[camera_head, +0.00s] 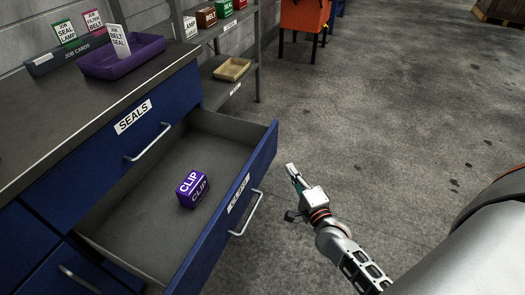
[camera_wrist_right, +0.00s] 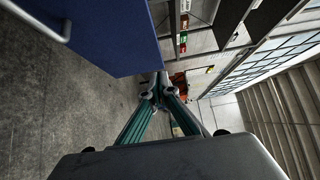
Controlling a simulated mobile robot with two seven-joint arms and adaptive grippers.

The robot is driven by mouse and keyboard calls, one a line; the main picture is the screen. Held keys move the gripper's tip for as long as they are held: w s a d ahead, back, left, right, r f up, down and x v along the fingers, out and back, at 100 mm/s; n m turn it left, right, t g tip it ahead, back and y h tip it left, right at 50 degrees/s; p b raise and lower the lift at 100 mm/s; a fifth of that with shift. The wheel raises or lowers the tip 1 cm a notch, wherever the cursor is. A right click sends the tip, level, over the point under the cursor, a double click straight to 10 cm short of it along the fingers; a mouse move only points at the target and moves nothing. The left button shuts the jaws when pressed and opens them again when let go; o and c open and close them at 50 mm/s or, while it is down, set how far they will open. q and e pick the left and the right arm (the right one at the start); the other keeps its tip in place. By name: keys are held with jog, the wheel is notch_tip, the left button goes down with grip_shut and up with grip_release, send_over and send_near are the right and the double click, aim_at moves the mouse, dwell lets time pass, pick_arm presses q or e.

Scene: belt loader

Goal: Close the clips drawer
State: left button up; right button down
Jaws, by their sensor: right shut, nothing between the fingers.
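The clips drawer (camera_head: 140,233) is pulled out from the blue cabinet, below the drawer labelled SEALS. A purple box marked CLIP (camera_head: 192,188) lies inside it. The drawer's blue front panel (camera_head: 262,160) carries a label and a silver bar handle (camera_head: 247,213). My right gripper (camera_head: 290,173) is shut and empty, in front of the drawer front and to its right, apart from the handle. In the right wrist view the gripper (camera_wrist_right: 158,90) points past the blue drawer front (camera_wrist_right: 105,35), and part of the handle (camera_wrist_right: 45,22) shows at the upper left. My left gripper is not in view.
The worktop holds a purple tray (camera_head: 122,57) with a card and a job cards holder (camera_head: 68,50). A shelf rack (camera_head: 228,68) with small boxes and a yellow tray (camera_head: 232,69) stands behind. The floor (camera_head: 400,120) to the right is open.

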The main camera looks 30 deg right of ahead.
jog(key=b, duration=0.1)
send_near(265, 143)
jog(key=w+d, duration=0.2)
jog(key=d, duration=0.1)
pick_arm(q)
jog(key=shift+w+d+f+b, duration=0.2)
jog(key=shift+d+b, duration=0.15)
jog(key=shift+b, duration=0.25)
pick_arm(e)
jog(key=shift+w+a+f, duration=0.1)
jog(key=shift+w+a, duration=0.45)
jog(key=shift+w, duration=0.4)
jog(key=shift+w+a, duration=0.55)
jog(key=shift+w, duration=0.35)
jog(key=shift+w+a, duration=0.1)
